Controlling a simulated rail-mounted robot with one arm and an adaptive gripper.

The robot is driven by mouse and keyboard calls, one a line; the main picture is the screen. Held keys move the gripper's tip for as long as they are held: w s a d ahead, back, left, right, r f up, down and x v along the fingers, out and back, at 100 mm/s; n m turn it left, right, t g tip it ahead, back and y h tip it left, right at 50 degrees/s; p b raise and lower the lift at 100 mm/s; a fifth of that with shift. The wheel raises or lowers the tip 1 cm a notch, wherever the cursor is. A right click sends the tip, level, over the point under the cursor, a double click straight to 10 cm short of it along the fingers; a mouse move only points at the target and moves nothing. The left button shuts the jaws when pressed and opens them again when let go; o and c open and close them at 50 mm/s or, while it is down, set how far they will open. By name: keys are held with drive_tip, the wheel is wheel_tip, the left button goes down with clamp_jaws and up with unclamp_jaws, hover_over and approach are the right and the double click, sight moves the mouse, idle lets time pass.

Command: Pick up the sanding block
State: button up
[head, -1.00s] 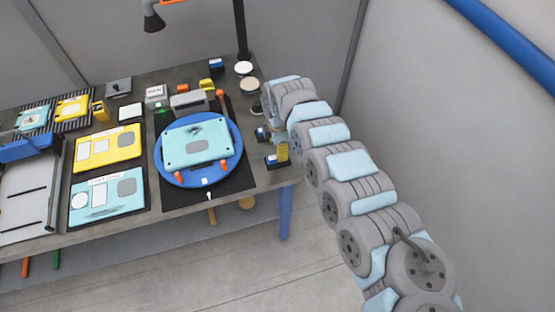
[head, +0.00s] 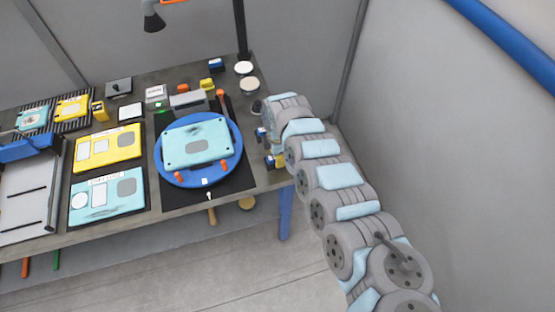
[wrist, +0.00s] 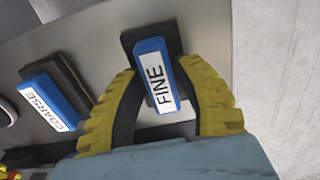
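A blue sanding block labelled FINE (wrist: 158,78) sits on a dark pad near the table edge in the wrist view. My gripper (wrist: 161,68) has its yellow fingers spread on either side of this block. The fingers are very close to its sides, and I cannot make out firm contact. A second blue block labelled COARSE (wrist: 48,101) lies to the left on its own dark backing, outside the fingers. In the head view my gripper (head: 275,160) is at the table's right edge, and it mostly hides the FINE block.
A blue turntable (head: 172,178) bearing a light-blue panel (head: 198,142) is left of my gripper. Yellow and light-blue panels lie further left. A black lamp post (head: 240,30) and pale discs stand behind. Open floor lies to the right of the table.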

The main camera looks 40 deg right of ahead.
clamp_jaws()
